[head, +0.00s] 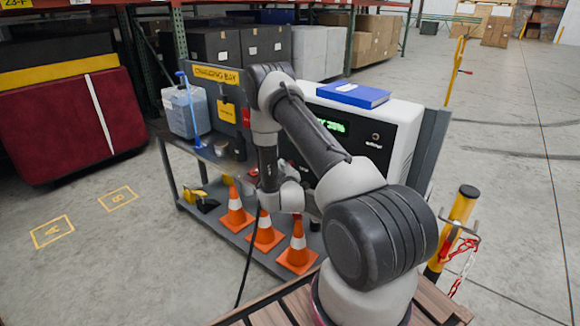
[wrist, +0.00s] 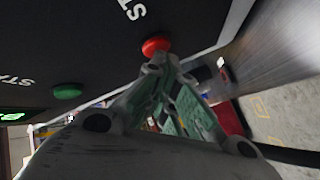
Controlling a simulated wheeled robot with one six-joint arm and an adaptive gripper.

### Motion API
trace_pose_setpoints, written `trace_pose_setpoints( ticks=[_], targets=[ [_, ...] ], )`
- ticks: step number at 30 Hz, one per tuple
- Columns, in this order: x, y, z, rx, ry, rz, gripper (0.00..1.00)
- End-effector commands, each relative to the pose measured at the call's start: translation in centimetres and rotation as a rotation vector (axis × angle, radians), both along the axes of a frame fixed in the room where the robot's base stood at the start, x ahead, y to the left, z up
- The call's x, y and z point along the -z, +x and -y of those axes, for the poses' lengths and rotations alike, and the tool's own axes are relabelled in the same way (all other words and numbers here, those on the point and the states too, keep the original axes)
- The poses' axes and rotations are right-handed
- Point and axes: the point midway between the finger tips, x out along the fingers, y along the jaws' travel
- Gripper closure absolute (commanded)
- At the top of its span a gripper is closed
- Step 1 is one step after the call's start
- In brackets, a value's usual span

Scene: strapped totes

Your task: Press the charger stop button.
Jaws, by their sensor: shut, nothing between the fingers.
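In the wrist view a red button (wrist: 155,46) stands out from a dark panel (wrist: 85,40), beside partly cut-off white lettering beginning "ST". A green button (wrist: 67,91) sits lower left on the same panel, beside other cut-off lettering. My gripper (wrist: 163,65) is shut and empty. Its fingertips appear right by the red button; I cannot tell whether they touch it. In the head view the charger (head: 400,112) is a white box with a dark front and a lit green display (head: 331,126). My arm covers part of that front and the buttons cannot be made out there.
A blue binder (head: 347,94) lies on the charger. Orange cones (head: 298,247) stand on the lower shelf of the bench. A blue-grey jug (head: 186,112) stands at the bench's left end. A yellow post (head: 455,225) with a chain stands at the right. Open floor lies beyond it.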

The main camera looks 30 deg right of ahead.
Motion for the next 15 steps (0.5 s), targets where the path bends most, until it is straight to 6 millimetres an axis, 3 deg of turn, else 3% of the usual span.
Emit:
trace_pose_setpoints(
  ticks=[15],
  targets=[
    [0.0, -0.5, -1.3, 0.000, 0.000, 0.000, 1.00]
  ],
)
